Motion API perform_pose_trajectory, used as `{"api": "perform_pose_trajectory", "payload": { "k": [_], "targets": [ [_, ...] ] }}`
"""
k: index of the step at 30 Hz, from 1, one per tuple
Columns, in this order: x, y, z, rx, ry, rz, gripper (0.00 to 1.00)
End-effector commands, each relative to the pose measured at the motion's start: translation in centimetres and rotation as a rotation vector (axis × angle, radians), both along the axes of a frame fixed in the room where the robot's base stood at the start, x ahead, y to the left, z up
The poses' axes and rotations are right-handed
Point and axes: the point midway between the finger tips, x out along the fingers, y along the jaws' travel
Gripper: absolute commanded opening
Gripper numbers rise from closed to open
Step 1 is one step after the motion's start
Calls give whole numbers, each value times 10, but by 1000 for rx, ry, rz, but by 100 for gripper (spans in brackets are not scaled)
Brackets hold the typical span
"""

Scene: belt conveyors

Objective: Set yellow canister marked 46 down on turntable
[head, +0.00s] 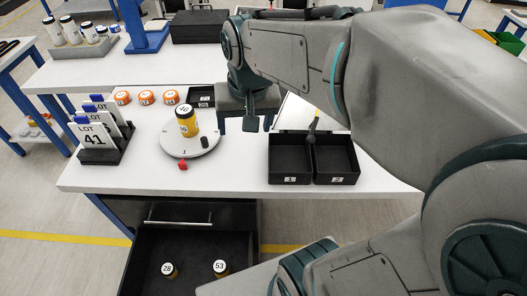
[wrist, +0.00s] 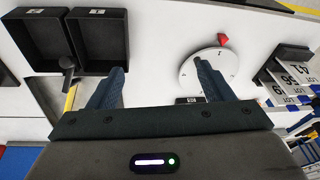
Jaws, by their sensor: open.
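The yellow canister (head: 187,121) stands upright on the round white turntable (head: 178,146), toward its back right edge. The number on its white lid is small and looks like 46. My gripper (head: 248,122) is to the right of the canister, apart from it, pointing down with nothing between its fingers. In the wrist view my gripper (wrist: 159,68) has its fingers wide apart. The turntable (wrist: 190,73) shows there behind the right finger, and the canister is not visible, perhaps hidden by that finger. A small black piece (head: 205,142) sits on the turntable.
A red block (head: 183,164) lies at the turntable's front edge. Black bins (head: 290,179) stand to the right, LOT card holders (head: 98,140) to the left, orange-lidded items (head: 146,98) behind. An open drawer (head: 150,260) below holds canisters 28 (head: 169,270) and 53 (head: 220,268).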

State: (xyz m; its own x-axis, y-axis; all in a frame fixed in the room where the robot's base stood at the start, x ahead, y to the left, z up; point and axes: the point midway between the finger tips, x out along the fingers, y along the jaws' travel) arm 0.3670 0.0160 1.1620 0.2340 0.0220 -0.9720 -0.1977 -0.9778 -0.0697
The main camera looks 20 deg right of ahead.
Motion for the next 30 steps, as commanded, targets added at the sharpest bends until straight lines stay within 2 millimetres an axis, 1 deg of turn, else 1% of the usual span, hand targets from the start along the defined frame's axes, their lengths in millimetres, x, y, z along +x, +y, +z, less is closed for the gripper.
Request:
{"api": "perform_pose_trajectory", "payload": {
  "k": [1,3,6,9,13,24,25,26,27,29,30],
  "targets": [
    [-19,-4,-5,-13,-16,35,74],
    [-39,-8,-14,-33,-34,89,74],
    [-60,-12,-25,-57,-54,149,74],
    [-73,-15,-33,-73,-65,186,74],
    [-79,-17,-37,-80,-69,204,74],
    [-78,-16,-37,-80,-68,205,74],
    [-78,-16,-37,-80,-68,205,71],
    [-78,-16,-37,-80,-68,205,63],
    [-78,-16,-37,-80,-68,205,51],
    [-78,-16,-37,-80,-68,205,36],
    [-78,-16,-37,-80,-68,205,36]
  ]
}}
